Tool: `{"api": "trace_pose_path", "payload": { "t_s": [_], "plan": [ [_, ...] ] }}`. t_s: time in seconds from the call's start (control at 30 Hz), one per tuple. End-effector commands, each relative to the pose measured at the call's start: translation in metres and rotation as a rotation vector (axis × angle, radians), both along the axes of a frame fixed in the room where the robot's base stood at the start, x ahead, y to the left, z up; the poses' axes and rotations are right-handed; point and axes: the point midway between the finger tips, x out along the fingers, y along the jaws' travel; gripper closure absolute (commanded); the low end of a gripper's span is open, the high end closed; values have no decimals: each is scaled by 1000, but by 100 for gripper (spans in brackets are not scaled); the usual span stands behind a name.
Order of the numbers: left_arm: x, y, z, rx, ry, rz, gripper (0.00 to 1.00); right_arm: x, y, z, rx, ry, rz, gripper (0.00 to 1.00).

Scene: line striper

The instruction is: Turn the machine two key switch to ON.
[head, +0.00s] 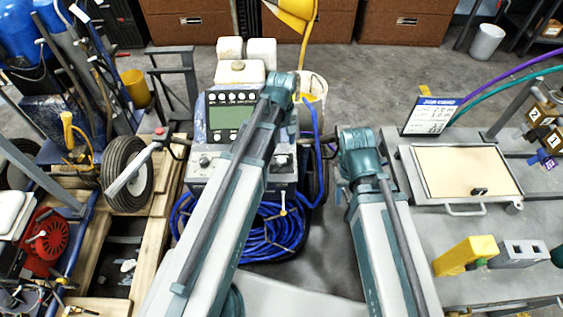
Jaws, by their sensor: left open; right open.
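A line striper console (232,118) with a green display and a row of small buttons stands at centre-left. Below it, a grey panel carries one round dark control (204,161) at its left and another (282,160) at its right. I cannot tell which of these, if any, is the machine two key switch, or its setting. My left arm crosses in front of the console's right side and hides part of the panel. My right arm stands right of the machine. Only arm links and teal joints show; I see no fingers of either gripper.
Blue hose (255,235) is coiled below the panel. A handle with a red tip (160,131) juts out at left. At right, a grey bench (450,285) holds a job card (431,116), a tan board (466,172), a yellow block (466,255) and numbered brass fittings (545,112).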

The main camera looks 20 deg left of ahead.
Motion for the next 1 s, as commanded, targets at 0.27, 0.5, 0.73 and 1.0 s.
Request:
{"api": "trace_pose_path", "payload": {
  "t_s": [0.27,0.5,0.73,1.0],
  "plan": [
    [0,0,-47,0,0,0,28,0,0,-47,0,0,0,50],
    [0,0,-77,0,0,-1,28,0,0,-77,0,0,0,50],
    [0,0,-85,0,0,0,28,0,0,-86,0,0,0,50],
    [0,0,-84,0,0,0,36,0,0,-84,0,0,0,50]
  ]
}}
